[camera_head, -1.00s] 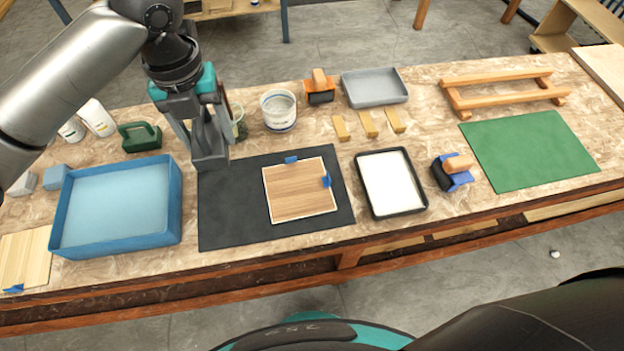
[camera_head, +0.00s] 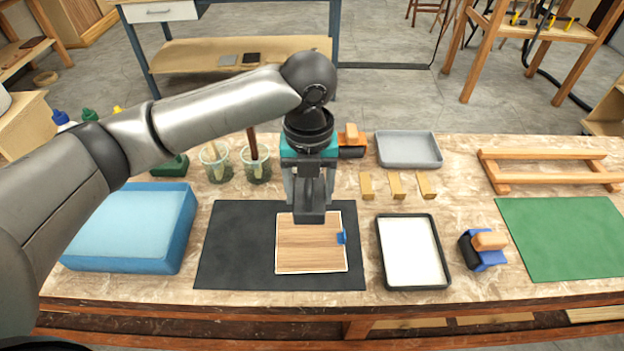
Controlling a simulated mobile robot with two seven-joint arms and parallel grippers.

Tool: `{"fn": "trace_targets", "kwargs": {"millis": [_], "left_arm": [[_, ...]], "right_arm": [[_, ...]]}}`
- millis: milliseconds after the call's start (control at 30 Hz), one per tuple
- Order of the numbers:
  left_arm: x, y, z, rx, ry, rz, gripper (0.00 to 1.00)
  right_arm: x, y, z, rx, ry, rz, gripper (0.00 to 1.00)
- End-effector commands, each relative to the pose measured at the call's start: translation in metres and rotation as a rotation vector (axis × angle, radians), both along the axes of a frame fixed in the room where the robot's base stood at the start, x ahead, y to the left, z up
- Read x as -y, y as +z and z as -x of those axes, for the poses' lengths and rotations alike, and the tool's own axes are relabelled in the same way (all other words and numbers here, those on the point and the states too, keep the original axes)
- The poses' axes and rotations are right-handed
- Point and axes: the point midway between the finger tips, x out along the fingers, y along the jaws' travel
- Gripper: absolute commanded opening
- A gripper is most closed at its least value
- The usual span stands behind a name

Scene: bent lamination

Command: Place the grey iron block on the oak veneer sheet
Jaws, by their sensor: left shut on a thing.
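The oak veneer sheet (camera_head: 305,252) lies flat on a black mat (camera_head: 235,265), with a pale edge and a blue tab (camera_head: 341,237) at its right side. My left gripper (camera_head: 309,192) points down over the sheet's far edge and is shut on the grey iron block (camera_head: 310,214). The block covers part of the sheet's far edge. I cannot tell whether it touches the sheet or hangs just above it. My right gripper is not in view.
A blue tray (camera_head: 130,225) stands left of the mat. A black-rimmed white tray (camera_head: 411,252) and a blue-and-black roller tool (camera_head: 483,250) stand right. Wooden wedges (camera_head: 397,184), a grey tray (camera_head: 408,148) and cups (camera_head: 256,165) sit behind. A green mat (camera_head: 570,240) lies far right.

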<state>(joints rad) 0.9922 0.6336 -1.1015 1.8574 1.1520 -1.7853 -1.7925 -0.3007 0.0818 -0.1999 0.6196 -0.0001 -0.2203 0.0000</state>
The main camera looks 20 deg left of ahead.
Motion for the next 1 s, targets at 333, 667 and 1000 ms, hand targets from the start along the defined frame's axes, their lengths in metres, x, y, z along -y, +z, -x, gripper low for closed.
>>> {"fn": "trace_targets", "kwargs": {"millis": [333,667,1000], "left_arm": [[0.001,-0.063,-0.001,0.005,-0.002,0.004,0.00],[0.001,-0.083,-0.001,0.005,-0.001,0.004,0.00],[0.001,-0.126,-0.001,0.006,-0.002,0.002,0.00]], "right_arm": [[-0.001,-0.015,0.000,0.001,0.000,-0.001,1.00],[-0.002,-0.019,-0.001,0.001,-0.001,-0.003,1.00],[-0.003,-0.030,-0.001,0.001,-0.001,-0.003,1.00]]}}
